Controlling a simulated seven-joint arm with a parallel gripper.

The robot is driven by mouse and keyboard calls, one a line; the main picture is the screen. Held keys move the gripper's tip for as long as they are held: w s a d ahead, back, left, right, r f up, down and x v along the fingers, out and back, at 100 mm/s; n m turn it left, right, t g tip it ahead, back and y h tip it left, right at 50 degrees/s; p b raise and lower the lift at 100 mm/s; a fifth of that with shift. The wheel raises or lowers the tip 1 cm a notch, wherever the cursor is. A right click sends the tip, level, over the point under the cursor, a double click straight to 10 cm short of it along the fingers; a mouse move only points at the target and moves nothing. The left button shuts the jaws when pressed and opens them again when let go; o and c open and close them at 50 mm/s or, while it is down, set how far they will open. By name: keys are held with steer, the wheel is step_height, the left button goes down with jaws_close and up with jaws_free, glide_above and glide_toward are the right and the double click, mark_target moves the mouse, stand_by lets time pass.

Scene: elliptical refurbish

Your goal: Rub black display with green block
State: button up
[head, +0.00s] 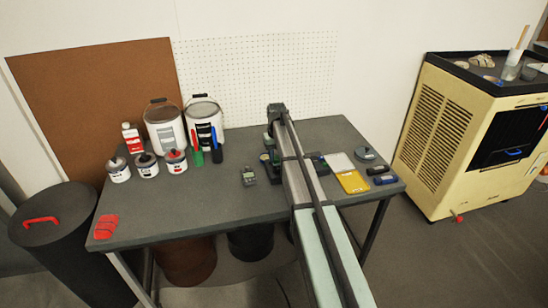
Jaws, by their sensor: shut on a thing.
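My arm reaches over the table from the front, and its end bends down at the middle back. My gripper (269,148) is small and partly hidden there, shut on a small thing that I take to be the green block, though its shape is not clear. A dark, flat object (318,164), which may be the black display, lies on the table under and beside my arm. My arm covers its middle. My gripper is over or close to its left part; I cannot tell whether they touch.
A small grey meter (248,177) lies left of my arm. A yellow pad (353,182), a pale sheet (338,161) and small dark blue items (383,180) lie right of it. Paint cans (164,128) and small jars stand at the back left. A red cloth (105,227) lies at the front-left corner.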

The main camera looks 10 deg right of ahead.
steer(key=shift+d, duration=2.4)
steer(key=shift+a, duration=3.45)
step_height(320, 180, up, 8)
